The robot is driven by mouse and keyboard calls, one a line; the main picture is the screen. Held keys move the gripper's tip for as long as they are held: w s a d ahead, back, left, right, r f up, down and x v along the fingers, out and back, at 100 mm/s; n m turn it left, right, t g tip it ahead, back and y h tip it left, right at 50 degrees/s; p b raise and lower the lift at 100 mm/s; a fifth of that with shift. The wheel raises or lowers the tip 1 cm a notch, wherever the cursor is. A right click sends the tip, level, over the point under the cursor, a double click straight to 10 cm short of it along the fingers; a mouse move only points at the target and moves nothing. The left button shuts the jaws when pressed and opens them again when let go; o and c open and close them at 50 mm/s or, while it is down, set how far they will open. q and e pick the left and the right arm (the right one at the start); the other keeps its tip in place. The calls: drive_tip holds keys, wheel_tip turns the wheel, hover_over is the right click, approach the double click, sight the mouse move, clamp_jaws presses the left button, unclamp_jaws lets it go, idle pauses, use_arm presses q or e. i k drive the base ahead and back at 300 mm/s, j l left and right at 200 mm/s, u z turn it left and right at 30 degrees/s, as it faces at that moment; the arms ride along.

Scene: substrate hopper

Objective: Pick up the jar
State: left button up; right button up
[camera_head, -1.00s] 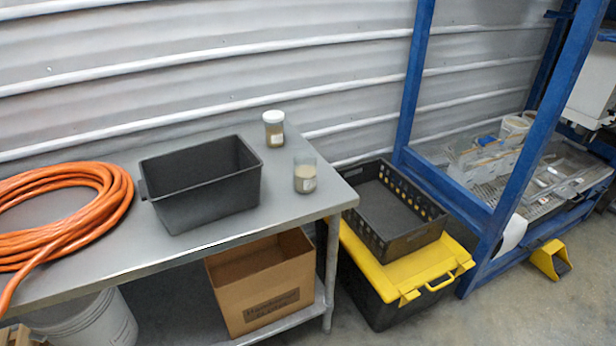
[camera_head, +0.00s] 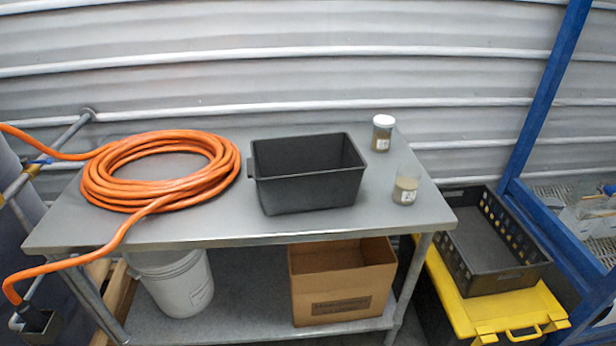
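A jar with a white lid (camera_head: 382,133) stands upright at the back right of the grey metal table. A second jar, clear with no lid visible and pale contents (camera_head: 405,189), stands nearer the table's right edge. Both carry a small white label. They stand apart from each other, to the right of the black bin. Neither of my grippers shows in the head view.
The table (camera_head: 215,226) also holds a black bin (camera_head: 312,190) and a coiled orange hose (camera_head: 160,170). A cardboard box (camera_head: 340,297) and a white bucket (camera_head: 180,290) are below. A black crate (camera_head: 500,280) on a yellow-lidded tote and a blue frame (camera_head: 545,90) stand at right.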

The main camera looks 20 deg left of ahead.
sight(406, 185)
drive_tip(key=i+l, duration=0.2)
drive_tip(key=l, duration=0.2)
drive_tip(key=i+l+z, duration=0.15)
drive_tip(key=l, duration=0.25)
drive_tip(key=i+l, duration=0.25)
drive_tip(key=l+z, duration=0.05)
drive_tip(key=l, duration=0.1)
